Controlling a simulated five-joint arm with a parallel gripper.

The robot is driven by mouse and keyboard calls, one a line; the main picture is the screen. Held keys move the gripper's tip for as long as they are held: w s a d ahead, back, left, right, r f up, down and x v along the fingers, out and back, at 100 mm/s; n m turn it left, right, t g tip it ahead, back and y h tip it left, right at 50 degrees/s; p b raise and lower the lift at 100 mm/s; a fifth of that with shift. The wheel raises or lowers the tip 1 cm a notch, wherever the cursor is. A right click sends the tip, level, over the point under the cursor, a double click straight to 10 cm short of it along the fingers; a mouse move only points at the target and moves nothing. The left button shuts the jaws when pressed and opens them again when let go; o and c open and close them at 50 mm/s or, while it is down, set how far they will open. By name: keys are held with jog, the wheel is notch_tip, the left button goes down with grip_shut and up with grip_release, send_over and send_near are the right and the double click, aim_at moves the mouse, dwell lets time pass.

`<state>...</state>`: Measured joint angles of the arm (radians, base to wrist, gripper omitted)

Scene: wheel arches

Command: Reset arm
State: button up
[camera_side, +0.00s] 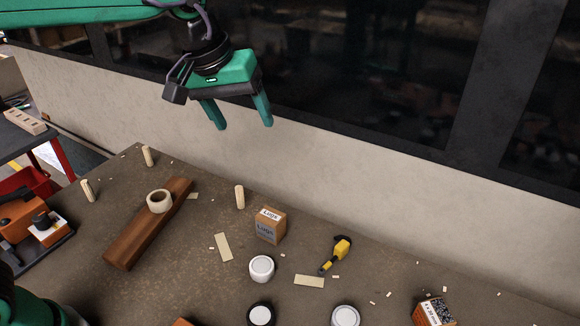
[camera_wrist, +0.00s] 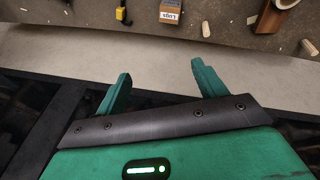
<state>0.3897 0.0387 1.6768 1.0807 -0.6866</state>
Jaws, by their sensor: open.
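My gripper (camera_side: 246,124) is green with a dark palm and is raised high above the back of the table, in front of the pale wall. Its two fingers are spread apart with nothing between them. In the wrist view my gripper (camera_wrist: 162,72) also shows open and empty, with the table's edge beyond the fingertips. It touches nothing that I can see.
The brown table (camera_side: 190,285) holds a wooden beam (camera_side: 140,235) with a tape roll (camera_side: 160,201), a Lugs box (camera_side: 270,226), a yellow-black tool (camera_side: 337,252), white-lidded jars (camera_side: 262,268), pegs (camera_side: 239,197) and scattered chips. The wall (camera_side: 400,200) runs behind. Air around my gripper is clear.

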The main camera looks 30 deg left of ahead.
jog(key=s+a+f+m+t, duration=0.1)
jog(key=s+a+f, duration=0.2)
jog(key=s+a, duration=0.5)
jog(key=s+a+f+m+y, duration=0.1)
jog(key=s+a+f, duration=0.3)
jog(key=s+a, duration=0.5)
jog(key=shift+s+m+t, duration=0.4)
jog(key=shift+s+m, duration=0.3)
jog(key=shift+s, duration=0.45)
